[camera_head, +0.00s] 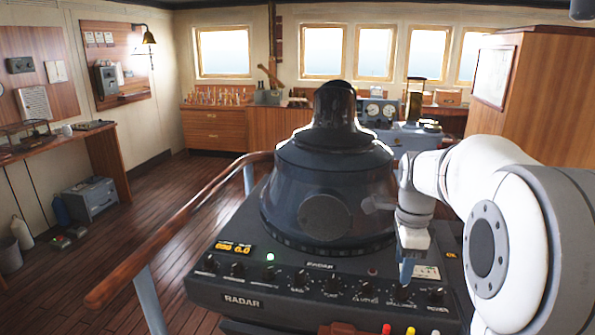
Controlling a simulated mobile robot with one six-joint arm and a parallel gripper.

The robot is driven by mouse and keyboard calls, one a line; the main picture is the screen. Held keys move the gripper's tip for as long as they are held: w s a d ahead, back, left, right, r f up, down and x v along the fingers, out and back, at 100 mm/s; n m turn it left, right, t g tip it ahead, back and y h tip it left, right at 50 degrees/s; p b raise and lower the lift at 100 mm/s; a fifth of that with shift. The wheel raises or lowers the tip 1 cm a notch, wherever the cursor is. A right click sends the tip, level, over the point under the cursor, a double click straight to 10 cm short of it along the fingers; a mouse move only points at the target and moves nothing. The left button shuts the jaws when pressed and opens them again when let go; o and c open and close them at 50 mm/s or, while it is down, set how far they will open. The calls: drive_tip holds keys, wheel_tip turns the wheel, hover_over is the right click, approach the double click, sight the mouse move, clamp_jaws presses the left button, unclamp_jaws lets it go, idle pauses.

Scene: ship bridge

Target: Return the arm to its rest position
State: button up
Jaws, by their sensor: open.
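My white and grey arm comes in from the right of the view and bends down over the radar console (240,285). My gripper (405,274) points down at the right part of the console's front panel. Its blue fingertips are just above or at a knob (401,294) near the right end of the knob row; I cannot tell if they touch it. The fingers are seen nearly edge-on, and nothing shows held between them. The dark radar hood (325,185) stands upright left of the gripper, close to the arm's wrist.
A wooden handrail (170,245) curves around the console's left side. Colored buttons (411,331) lie at the bottom edge. A wooden cabinet (540,95) stands behind my arm at right. A side desk (50,145) is at far left. The wooden floor between is mostly clear.

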drive_tip(key=s+a+f+n+t, duration=0.1)
drive_tip(key=s+a+f+n, duration=0.1)
drive_tip(key=s+a+n, duration=0.3)
drive_tip(key=s+a+f+n+t, duration=0.1)
drive_tip(key=s+a+n, duration=0.5)
drive_tip(key=s+n, duration=0.6)
drive_tip(key=f+n, duration=0.1)
drive_tip(key=n, duration=0.2)
drive_tip(key=shift+s+n+t, duration=0.3)
drive_tip(key=shift+s, duration=0.1)
